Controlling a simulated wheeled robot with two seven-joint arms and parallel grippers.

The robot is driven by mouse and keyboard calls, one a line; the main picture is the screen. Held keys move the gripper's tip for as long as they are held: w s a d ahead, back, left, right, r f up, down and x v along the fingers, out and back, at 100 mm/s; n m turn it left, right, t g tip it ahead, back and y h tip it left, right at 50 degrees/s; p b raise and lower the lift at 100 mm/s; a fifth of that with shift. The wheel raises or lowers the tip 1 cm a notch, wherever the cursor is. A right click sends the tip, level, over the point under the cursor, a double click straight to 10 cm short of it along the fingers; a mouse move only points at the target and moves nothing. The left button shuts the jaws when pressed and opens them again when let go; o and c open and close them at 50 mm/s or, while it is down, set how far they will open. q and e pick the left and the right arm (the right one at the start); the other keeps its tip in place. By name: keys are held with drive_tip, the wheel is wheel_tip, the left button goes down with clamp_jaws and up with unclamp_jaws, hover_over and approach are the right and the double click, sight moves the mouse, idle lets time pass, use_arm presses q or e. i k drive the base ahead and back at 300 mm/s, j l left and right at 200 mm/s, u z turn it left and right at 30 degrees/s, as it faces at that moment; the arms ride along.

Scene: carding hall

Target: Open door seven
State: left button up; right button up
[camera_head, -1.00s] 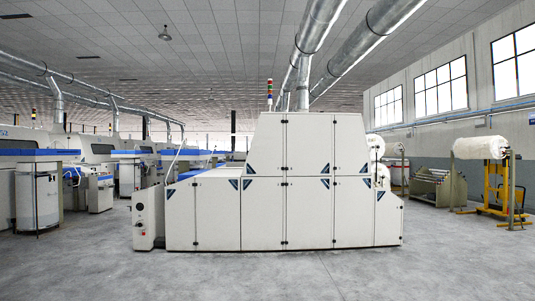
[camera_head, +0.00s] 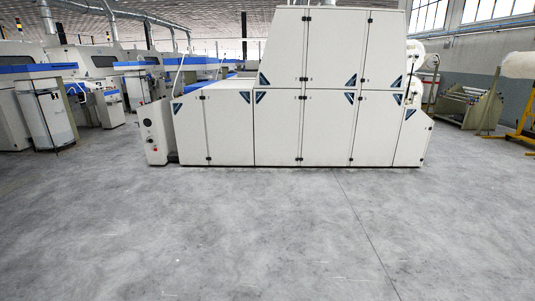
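A large cream-white carding machine (camera_head: 228,125) stands ahead across the middle of the head view. Its front has several flat door panels in two rows, with dark blue triangle marks at some corners and small dark latches. The upper row has a left panel (camera_head: 285,50), a middle panel (camera_head: 336,45) and a right panel (camera_head: 383,48). The lower row runs from a left panel to a sloped right end panel (camera_head: 411,137). All panels look shut. No number is readable on them, so I cannot tell which is door seven. Neither of my grippers is in view.
Bare grey concrete floor (camera_head: 270,230) lies open in front of the machine. A control box (camera_head: 154,132) stands at its left end. More machines (camera_head: 95,85) line the left side. A metal stand (camera_head: 468,105) and a yellow frame (camera_head: 523,118) are at right.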

sight(281, 65)
drive_tip(key=i, duration=3.45)
drive_tip(key=l+z, duration=0.05)
drive_tip(key=l, duration=0.05)
